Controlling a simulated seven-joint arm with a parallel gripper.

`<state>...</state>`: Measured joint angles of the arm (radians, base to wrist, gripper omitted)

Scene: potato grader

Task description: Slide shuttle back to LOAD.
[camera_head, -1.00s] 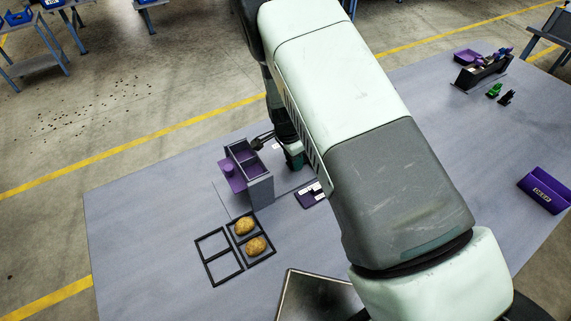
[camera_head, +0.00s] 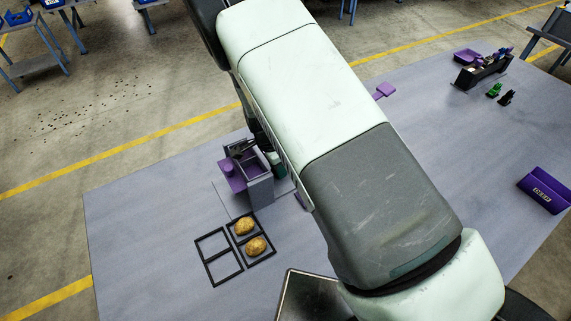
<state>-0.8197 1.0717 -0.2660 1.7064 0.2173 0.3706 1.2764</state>
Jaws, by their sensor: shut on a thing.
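The grader unit (camera_head: 262,188), a dark grey housing with purple parts, stands on the table left of my arm. A purple open-topped section (camera_head: 252,164) shows in its top, and a purple piece with a round knob (camera_head: 227,170) sticks out on its left. I cannot tell which part is the shuttle, and no LOAD marking is readable. My gripper (camera_head: 240,149) is small and dark at the back of the unit, partly hidden by my arm. It appears shut on the shuttle, but the contact is not clear.
Two potatoes (camera_head: 245,226) lie in the right part of a black divided frame (camera_head: 213,283); its left part is empty. A purple labelled block (camera_head: 543,191) is at the right. A dark rack (camera_head: 483,72) stands at the far right. The table's left end is clear.

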